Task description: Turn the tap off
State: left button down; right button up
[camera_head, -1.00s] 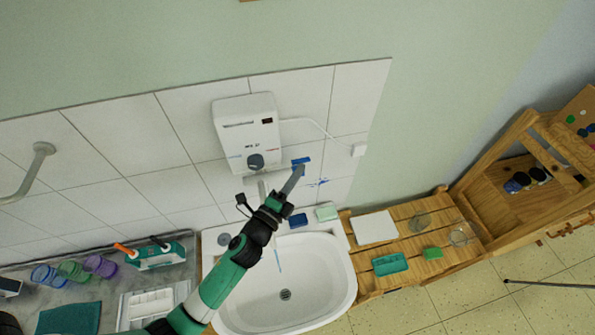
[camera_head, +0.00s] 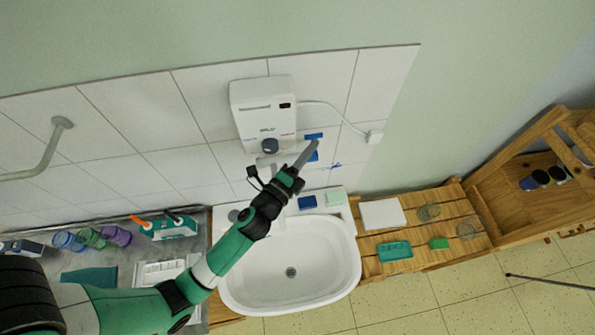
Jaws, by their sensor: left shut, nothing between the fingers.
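The white wall-mounted water heater (camera_head: 262,112) carries a dark round knob (camera_head: 270,146) on its lower front. The tap body (camera_head: 266,163) shows below it, partly hidden by my left gripper and wrist. My left gripper (camera_head: 305,155) is shut and empty, with its grey fingertips pointing up and right. In the picture the tips lie to the right of the knob, apart from it, in front of the tiles near a blue patch. The white sink (camera_head: 345,268) is below, with its left part behind my arm. I cannot clearly make out running water. My right gripper is out of view.
A blue sponge (camera_head: 307,202) and a pale green soap block (camera_head: 336,198) sit on the sink's back rim. A wooden slatted bench (camera_head: 425,205) stands right of the sink. Cups, a turquoise caddy (camera_head: 168,228) and a tray occupy the left counter. A white cable runs to a wall box (camera_head: 375,136).

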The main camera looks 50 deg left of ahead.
pick_arm(q)
jog(key=s+d+r+b, duration=0.1)
jog(key=s+d, duration=0.3)
jog(key=s, duration=0.6)
jog(key=shift+s+d+r, duration=0.3)
jog(key=shift+d+r, duration=0.1)
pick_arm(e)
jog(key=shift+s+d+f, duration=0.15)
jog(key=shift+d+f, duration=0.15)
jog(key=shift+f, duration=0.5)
